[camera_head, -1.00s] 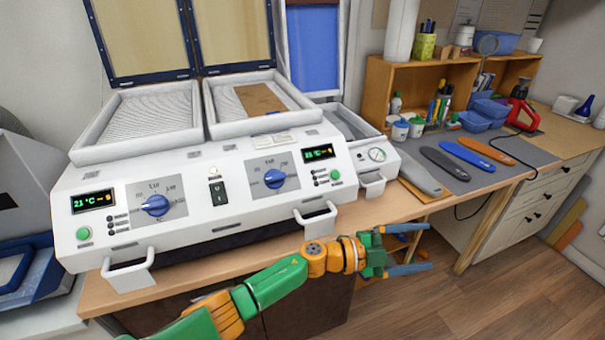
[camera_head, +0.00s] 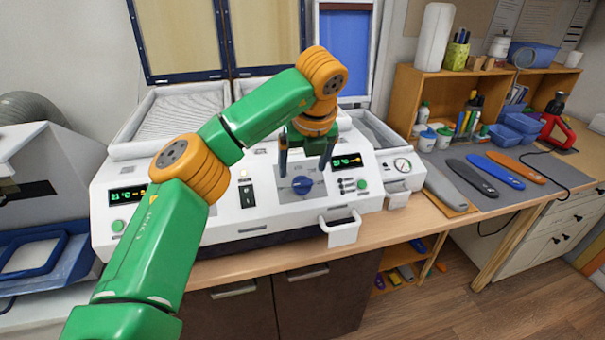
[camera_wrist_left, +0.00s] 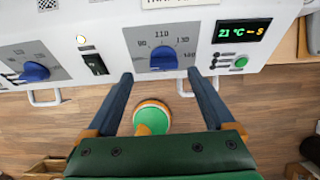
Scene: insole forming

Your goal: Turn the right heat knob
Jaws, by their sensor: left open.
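The right heat knob (camera_head: 302,186) is a blue dial on the front panel of the white machine. It also shows in the left wrist view (camera_wrist_left: 163,59), just ahead of the fingertips, with a numbered scale around it. My left gripper (camera_head: 306,160) is open and points down over the panel, its fingers to either side above the knob. In the left wrist view the two fingers (camera_wrist_left: 159,75) flank the knob with nothing between them; I cannot tell whether they touch it. My left arm hides the left heat knob in the head view; it shows in the left wrist view (camera_wrist_left: 34,72). My right gripper is not in view.
A green-lit display (camera_head: 347,161) and a green button (camera_head: 362,185) are right of the knob. A rocker switch (camera_head: 247,195) is to its left. A white handle (camera_head: 341,229) juts out below. Insoles (camera_head: 495,171) lie on a mat at the right.

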